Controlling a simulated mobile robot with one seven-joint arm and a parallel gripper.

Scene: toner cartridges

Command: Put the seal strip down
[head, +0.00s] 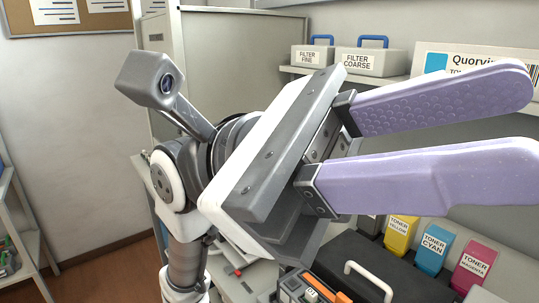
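My gripper (525,122) is large and close in the head view. Its two lavender fingers point right and stand apart, with the wall and shelf showing through the gap. Nothing shows between them, though the lower fingertip reaches the picture's right edge. I cannot make out the seal strip in this view. My arm and gripper body hide much of the worktop behind and below.
Yellow (398,236), cyan (433,249) and magenta (474,266) toner cartridges stand at the lower right. A dark case with a pale handle (370,277) and an orange-topped item (322,290) sit before them. Two filter boxes (371,62) stand on a shelf.

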